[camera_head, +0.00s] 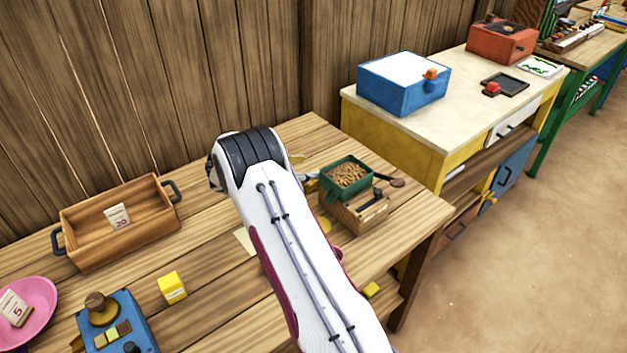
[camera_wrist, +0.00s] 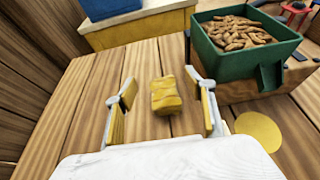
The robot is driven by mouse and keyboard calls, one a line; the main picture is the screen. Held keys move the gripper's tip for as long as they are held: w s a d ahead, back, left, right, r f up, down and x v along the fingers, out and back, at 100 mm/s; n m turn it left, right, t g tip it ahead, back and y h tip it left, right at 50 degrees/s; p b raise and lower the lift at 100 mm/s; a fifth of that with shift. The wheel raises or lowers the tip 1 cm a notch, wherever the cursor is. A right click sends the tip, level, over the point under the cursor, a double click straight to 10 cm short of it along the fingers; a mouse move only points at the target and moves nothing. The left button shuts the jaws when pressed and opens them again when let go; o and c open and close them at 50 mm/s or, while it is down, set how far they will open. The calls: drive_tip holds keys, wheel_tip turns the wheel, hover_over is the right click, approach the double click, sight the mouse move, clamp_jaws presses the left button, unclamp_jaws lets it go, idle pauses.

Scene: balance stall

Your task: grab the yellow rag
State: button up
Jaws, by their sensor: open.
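The yellow rag (camera_wrist: 166,95) shows in the wrist view as a small folded, ribbed bundle on the wooden table top (camera_wrist: 146,60). My gripper (camera_wrist: 164,88) is open, with one finger on either side of the rag in the picture and a gap on both sides. I cannot tell how far the fingertips are above the table. In the head view my own arm hides the rag and most of the gripper.
A green bin (camera_wrist: 247,66) of brown pieces stands close to the right finger, on a wooden box (camera_head: 352,213). A yellow disc (camera_wrist: 259,131) lies nearby. A wooden tray (camera_head: 120,228), yellow block (camera_head: 172,288) and blue device (camera_head: 130,322) are to the left.

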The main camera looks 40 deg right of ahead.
drive_tip(key=shift+f, duration=0.7)
drive_tip(key=shift+f, duration=1.85)
drive_tip(key=shift+x, duration=1)
drive_tip(key=shift+d, duration=0.45)
drive_tip(key=c, duration=1.1)
